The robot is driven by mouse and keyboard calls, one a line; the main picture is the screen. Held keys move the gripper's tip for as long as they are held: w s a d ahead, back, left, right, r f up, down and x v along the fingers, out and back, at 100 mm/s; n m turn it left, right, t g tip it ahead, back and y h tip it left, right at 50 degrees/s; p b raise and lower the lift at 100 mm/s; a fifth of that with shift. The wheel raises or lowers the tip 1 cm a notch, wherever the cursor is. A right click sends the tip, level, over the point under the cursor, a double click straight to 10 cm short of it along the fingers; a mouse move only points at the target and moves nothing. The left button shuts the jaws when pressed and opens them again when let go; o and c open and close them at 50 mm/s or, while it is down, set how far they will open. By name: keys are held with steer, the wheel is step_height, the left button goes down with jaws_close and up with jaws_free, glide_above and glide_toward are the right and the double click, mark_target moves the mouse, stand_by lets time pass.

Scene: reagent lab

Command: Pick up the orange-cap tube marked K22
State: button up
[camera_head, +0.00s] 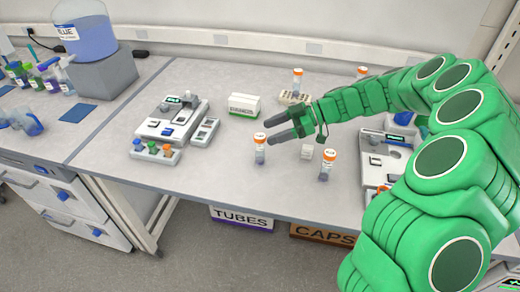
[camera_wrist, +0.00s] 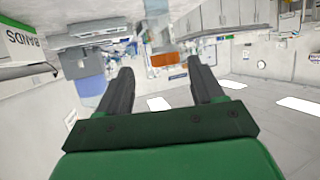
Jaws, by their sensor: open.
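My gripper (camera_head: 267,131) is open and empty, pointing left above the bench.
A white-and-green box (camera_head: 244,106) stands behind my gripper. A small rack (camera_head: 294,98) is at the back. A small white block (camera_head: 307,152) lies between the near tubes. A device (camera_head: 173,120) and a rack with coloured caps (camera_head: 154,154) are left. Open bench lies between.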

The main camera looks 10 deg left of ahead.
mark_target(265, 136)
steer(key=shift+s+x, duration=0.15)
steer(key=shift+x, duration=1)
steer(key=shift+s+x, duration=0.15)
steer(key=shift+x, duration=1)
steer(key=shift+d, duration=0.1)
jaws_close()
